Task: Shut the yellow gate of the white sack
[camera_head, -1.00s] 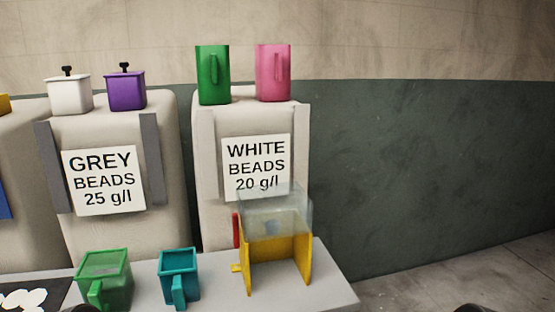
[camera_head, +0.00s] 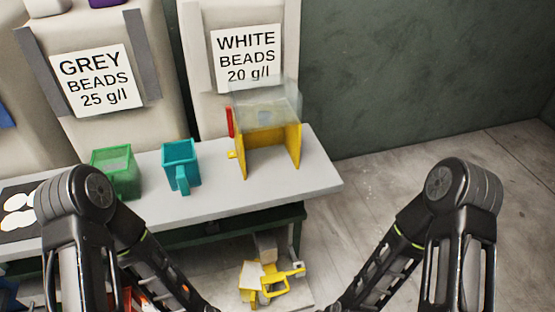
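The white sack (camera_head: 205,65) stands at the back, with a label reading "WHITE BEADS 20 g/l". In front of its base, on the table, is a yellow gate frame (camera_head: 271,152) with two upright side walls and a clear box (camera_head: 268,104) on top. A small red part (camera_head: 229,121) and a small yellow tab (camera_head: 233,154) show at its left side. Whether the gate is open or shut is not clear. Both my arms show in the lower corners, well in front of the frame. Their grippers are out of the picture.
A green container (camera_head: 117,171) and a teal jug (camera_head: 181,164) stand on the grey table (camera_head: 316,178), left of the frame. The grey sack (camera_head: 100,83) is behind them. Yellow items (camera_head: 270,281) lie below the table. The floor at the right (camera_head: 400,165) is clear.

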